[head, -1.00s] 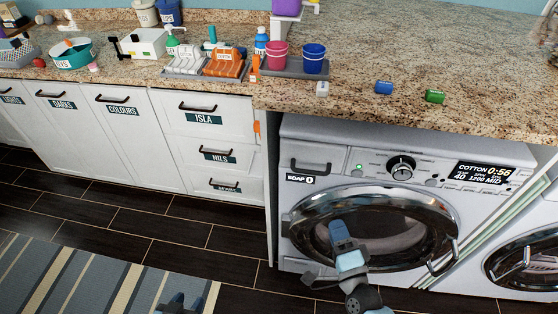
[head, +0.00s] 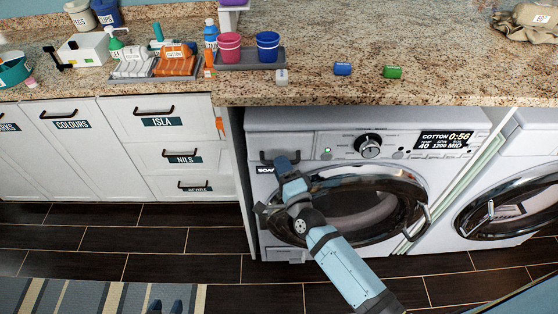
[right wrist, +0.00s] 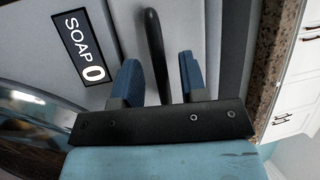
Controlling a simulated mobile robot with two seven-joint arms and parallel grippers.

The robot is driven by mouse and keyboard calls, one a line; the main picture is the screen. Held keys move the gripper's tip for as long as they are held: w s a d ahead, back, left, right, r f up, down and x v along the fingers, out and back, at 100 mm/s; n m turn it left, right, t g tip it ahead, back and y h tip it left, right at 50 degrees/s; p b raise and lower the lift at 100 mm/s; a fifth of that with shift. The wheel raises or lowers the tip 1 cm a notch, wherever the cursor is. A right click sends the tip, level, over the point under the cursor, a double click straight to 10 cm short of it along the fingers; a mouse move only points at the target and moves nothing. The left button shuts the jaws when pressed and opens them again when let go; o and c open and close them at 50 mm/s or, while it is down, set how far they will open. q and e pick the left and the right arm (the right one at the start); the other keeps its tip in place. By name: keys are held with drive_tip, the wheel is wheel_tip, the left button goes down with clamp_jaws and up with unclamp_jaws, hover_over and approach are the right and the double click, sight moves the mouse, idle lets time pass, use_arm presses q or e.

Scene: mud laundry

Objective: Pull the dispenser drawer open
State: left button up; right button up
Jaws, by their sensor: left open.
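The dispenser drawer (head: 285,140) is at the upper left of the near washing machine. Its "SOAP 0" label (right wrist: 84,47) shows in the right wrist view and is partly covered by my gripper in the head view. The drawer looks closed. Its dark bar handle (right wrist: 153,40) reaches between the blue fingers of my right gripper (right wrist: 160,77). That gripper (head: 288,160) is open, one finger on each side of the bar, with gaps visible. My left gripper (head: 166,305) shows only its fingertips at the bottom edge, over the floor, apart and empty.
The round washer door (head: 360,205) is shut, just below and right of my right gripper. The granite counter (head: 430,75) overhangs the machine and holds cups (head: 268,46) and bottles. White labelled drawers (head: 165,125) stand to the left. The floor in front is clear.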

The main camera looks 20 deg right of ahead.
use_arm(q)
drive_tip(key=shift+a+f, duration=0.1)
use_arm(e)
drive_tip(key=shift+x, duration=0.9)
drive_tip(key=shift+c, duration=0.2)
clamp_jaws()
use_arm(q)
drive_tip(key=shift+r, duration=0.2)
use_arm(e)
drive_tip(key=shift+s, duration=0.1)
